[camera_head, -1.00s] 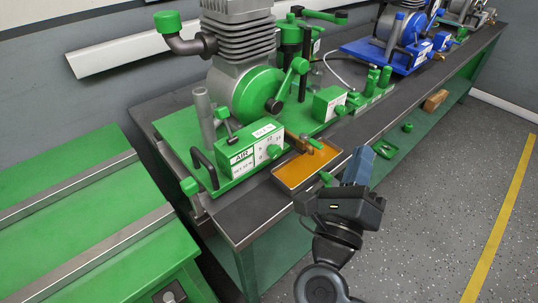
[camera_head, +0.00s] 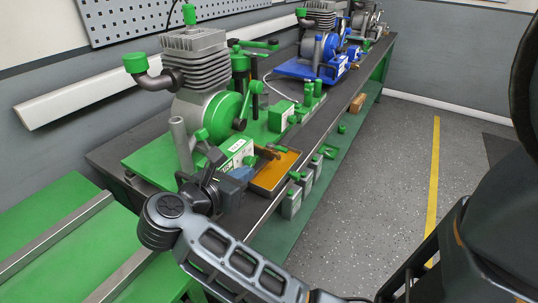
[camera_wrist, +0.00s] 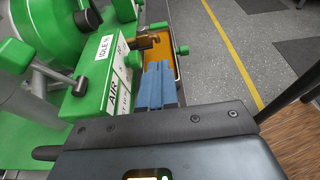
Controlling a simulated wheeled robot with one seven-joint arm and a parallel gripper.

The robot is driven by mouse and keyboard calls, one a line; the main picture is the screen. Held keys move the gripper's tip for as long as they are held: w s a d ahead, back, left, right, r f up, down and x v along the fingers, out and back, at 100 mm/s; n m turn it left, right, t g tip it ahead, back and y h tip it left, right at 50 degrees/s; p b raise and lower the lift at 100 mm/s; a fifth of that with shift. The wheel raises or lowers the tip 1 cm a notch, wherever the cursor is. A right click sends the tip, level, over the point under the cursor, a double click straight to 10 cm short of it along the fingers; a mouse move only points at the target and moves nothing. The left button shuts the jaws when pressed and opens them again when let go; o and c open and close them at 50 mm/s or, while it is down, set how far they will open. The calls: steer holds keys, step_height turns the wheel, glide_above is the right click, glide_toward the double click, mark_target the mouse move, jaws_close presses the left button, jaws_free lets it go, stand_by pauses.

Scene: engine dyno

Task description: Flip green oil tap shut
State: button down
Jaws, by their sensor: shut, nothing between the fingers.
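The oil tap is a brass fitting (camera_head: 267,153) with a small green lever (camera_head: 278,149), on the green engine stand above an orange-bottomed drip tray (camera_head: 268,178). In the wrist view, the brass body (camera_wrist: 145,41) and green lever (camera_wrist: 158,26) show beyond my fingertips. My gripper (camera_head: 241,173) is shut and empty, its blue fingers together by the tray's near left side, beside the white-faced control box (camera_head: 236,152). In the wrist view the fingers (camera_wrist: 158,68) point toward the tap and appear short of it. The lever's exact angle is hard to tell.
A grey finned engine (camera_head: 195,75) rises behind the control box. A blue engine stand (camera_head: 310,67) stands farther along the bench. Grey containers (camera_head: 292,203) are on the shelf below the bench front. The floor to the right is open, with a yellow line (camera_head: 435,180).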

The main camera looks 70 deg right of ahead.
mark_target(280, 149)
steer(key=p+x, duration=0.1)
steer(key=x, duration=0.3)
steer(key=p+x, duration=0.1)
steer(key=x, duration=0.4)
steer(key=r+x, duration=0.1)
steer(key=x, duration=0.3)
steer(key=shift+s+d+p, duration=0.15)
steer(key=shift+d+p, duration=0.25)
steer(key=shift+d, duration=0.2)
